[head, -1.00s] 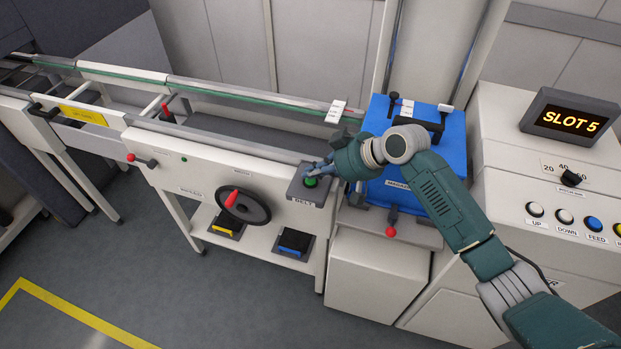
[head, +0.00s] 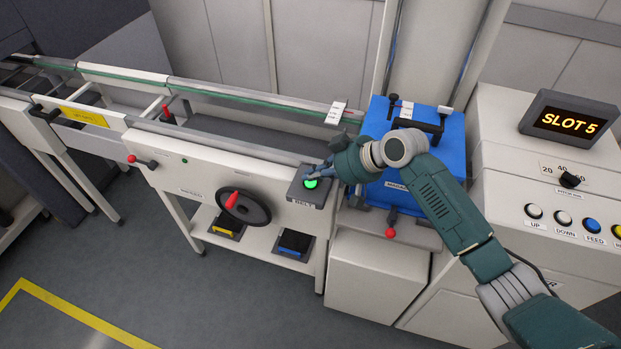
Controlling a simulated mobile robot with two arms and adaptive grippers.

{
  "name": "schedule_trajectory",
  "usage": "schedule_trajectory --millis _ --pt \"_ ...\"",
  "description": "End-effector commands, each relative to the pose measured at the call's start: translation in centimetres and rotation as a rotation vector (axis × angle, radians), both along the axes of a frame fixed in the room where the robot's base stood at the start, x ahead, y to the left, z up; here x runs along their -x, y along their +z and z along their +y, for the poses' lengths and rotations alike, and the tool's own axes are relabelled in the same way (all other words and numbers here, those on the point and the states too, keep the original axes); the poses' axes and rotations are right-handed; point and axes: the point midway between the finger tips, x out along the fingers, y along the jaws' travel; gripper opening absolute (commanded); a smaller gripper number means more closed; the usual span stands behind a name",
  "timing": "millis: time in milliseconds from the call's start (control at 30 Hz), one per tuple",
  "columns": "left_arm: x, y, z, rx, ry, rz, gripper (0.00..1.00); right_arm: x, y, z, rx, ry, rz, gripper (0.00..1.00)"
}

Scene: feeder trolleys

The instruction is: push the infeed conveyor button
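The infeed conveyor button (head: 311,184) is a green button on a small grey box labelled BELT (head: 304,196), at the right end of the conveyor's front panel. It glows bright green. My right gripper (head: 313,174) comes in from the right, its fingers close together and pointing down-left at the button. The fingertips are at the button's upper edge and cover part of it. I cannot tell whether they touch it. The gripper looks shut and holds nothing that I can see. My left gripper is not in view.
The infeed conveyor (head: 240,128) runs to the left. A blue feeder unit (head: 425,150) stands behind my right forearm. A SLOT 5 display (head: 570,120) and a button panel (head: 565,215) are at the right.

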Motion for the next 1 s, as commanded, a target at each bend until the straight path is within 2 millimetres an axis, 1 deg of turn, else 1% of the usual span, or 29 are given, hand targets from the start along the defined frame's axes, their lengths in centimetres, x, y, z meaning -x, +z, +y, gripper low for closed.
schedule_trajectory --millis 33,300,433,1000 --pt "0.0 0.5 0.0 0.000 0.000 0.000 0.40 0.0 0.4 0.0 0.000 0.000 0.000 0.00" --pt "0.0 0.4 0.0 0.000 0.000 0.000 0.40 0.0 0.3 0.0 0.000 0.000 0.000 0.00" --pt "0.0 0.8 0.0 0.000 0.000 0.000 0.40 0.0 0.7 0.0 0.000 0.000 0.000 0.00" --pt "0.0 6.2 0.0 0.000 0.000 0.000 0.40 0.0 6.3 0.0 0.000 0.000 0.000 0.00"
